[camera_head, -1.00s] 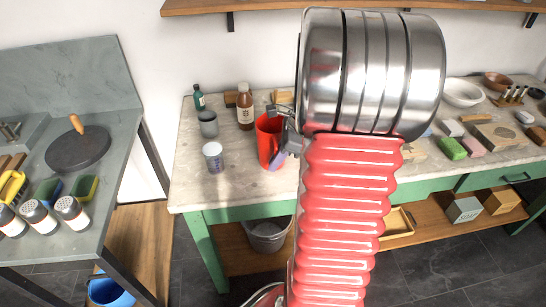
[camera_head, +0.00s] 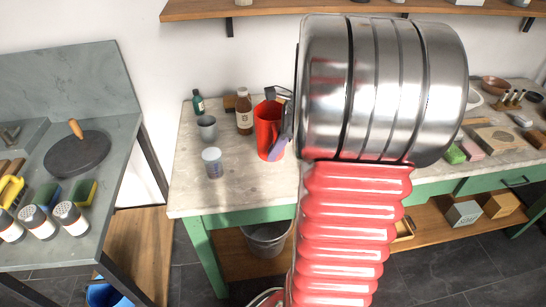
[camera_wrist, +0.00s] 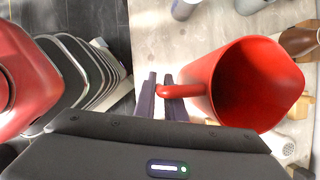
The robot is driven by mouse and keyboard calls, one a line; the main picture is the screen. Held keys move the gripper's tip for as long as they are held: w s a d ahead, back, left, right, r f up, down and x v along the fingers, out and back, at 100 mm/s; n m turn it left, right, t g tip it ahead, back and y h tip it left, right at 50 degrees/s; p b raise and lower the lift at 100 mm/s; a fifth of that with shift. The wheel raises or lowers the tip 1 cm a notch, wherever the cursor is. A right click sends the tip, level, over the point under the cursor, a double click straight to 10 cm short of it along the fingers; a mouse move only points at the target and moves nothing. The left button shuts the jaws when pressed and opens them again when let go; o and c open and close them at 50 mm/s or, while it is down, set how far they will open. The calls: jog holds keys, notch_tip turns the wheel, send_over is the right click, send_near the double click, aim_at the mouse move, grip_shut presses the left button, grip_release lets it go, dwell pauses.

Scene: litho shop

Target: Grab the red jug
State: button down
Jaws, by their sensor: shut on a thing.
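The red jug (camera_head: 268,131) is near the left end of the stone-topped workbench in the head view. It is upright and appears slightly above the bench top. In the wrist view the jug (camera_wrist: 255,85) shows its open mouth, with its handle towards the fingers. My gripper (camera_wrist: 162,90) is shut on the jug's handle. In the head view my gripper (camera_head: 284,122) is at the jug's right side, partly hidden by my arm.
A shelf (camera_head: 270,9) runs above. The bench's front left is clear.

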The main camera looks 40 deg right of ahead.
aim_at(275, 138)
jog(key=shift+r, duration=1.9)
jog(key=shift+s, duration=0.1)
